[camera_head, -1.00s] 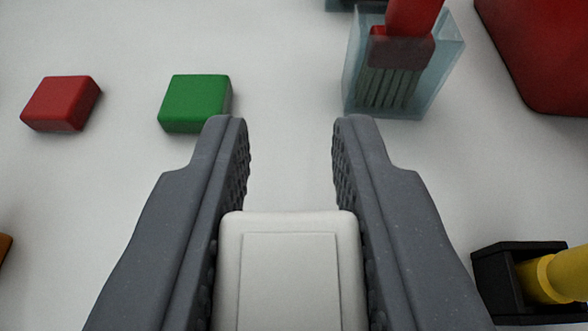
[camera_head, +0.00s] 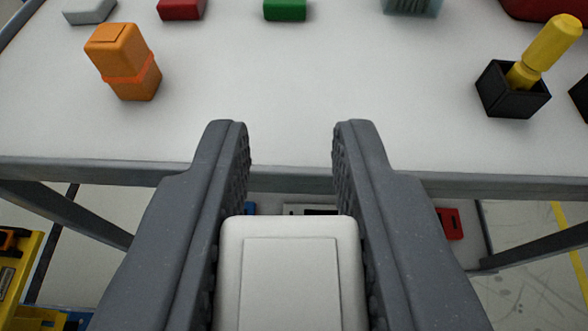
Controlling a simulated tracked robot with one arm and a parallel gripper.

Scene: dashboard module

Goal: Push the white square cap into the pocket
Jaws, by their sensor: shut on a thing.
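My gripper (camera_head: 291,150) is shut on the white square cap (camera_head: 290,280). The cap sits between the inner pads of the two fingers, behind the fingertips, with its square-outlined face toward the camera. The gripper and cap are at the front edge of the white table (camera_head: 270,110). I cannot make out a pocket in this view; the area below and behind the cap is hidden by it and the fingers.
An orange block piece (camera_head: 125,62) stands at the left. Grey (camera_head: 90,10), red (camera_head: 182,8) and green (camera_head: 286,9) caps lie at the back. A black holder (camera_head: 512,92) with a yellow-handled tool (camera_head: 545,48) stands at the right. A lower shelf shows below the table edge.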

